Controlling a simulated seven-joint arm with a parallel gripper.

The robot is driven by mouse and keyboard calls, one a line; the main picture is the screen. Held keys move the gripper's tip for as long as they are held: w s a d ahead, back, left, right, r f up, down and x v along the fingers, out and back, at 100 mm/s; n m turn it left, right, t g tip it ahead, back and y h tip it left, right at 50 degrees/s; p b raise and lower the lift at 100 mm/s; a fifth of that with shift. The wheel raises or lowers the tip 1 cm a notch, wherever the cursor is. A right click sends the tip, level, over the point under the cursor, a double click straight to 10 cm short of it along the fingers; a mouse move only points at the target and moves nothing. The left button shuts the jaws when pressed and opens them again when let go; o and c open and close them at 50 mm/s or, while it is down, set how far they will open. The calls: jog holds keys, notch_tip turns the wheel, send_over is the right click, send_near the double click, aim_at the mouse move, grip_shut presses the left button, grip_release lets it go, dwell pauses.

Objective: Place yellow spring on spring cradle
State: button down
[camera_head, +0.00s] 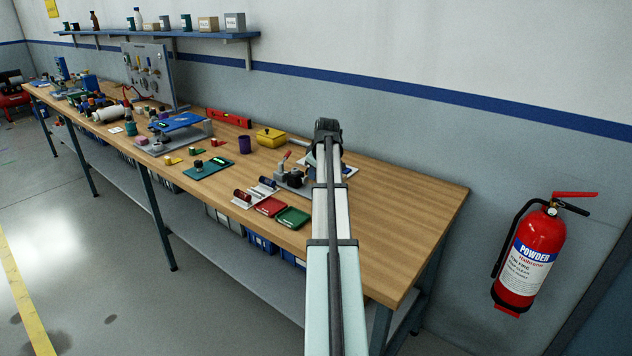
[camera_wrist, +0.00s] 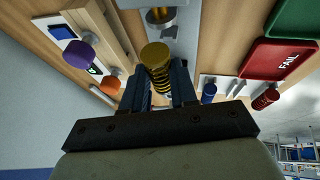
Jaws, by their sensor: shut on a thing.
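A yellow spring (camera_wrist: 156,72) is held upright-looking between the fingers of my gripper (camera_wrist: 158,82) in the wrist view. My gripper is shut on it. A pale holder (camera_wrist: 232,86) lies to its right with a blue spring (camera_wrist: 208,92) and a red spring (camera_wrist: 265,98). In the head view the holder (camera_head: 241,203) lies near the bench's front edge. It may be the spring cradle; I cannot be sure. A grey metal fixture (camera_wrist: 160,21) with a round part is just beyond the yellow spring. In the head view my arm hides the gripper and yellow spring.
A red FAIL tray (camera_head: 271,206) and a green tray (camera_head: 293,217) lie beside the holder. A dark fixture (camera_head: 294,179) stands behind them, left of my arm. The bench's right end (camera_head: 410,205) is clear.

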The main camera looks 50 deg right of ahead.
jog(key=shift+f, duration=1.9)
jog(key=shift+f, duration=0.1)
jog(key=c, duration=0.9)
grip_release()
jog(key=v, duration=1.2)
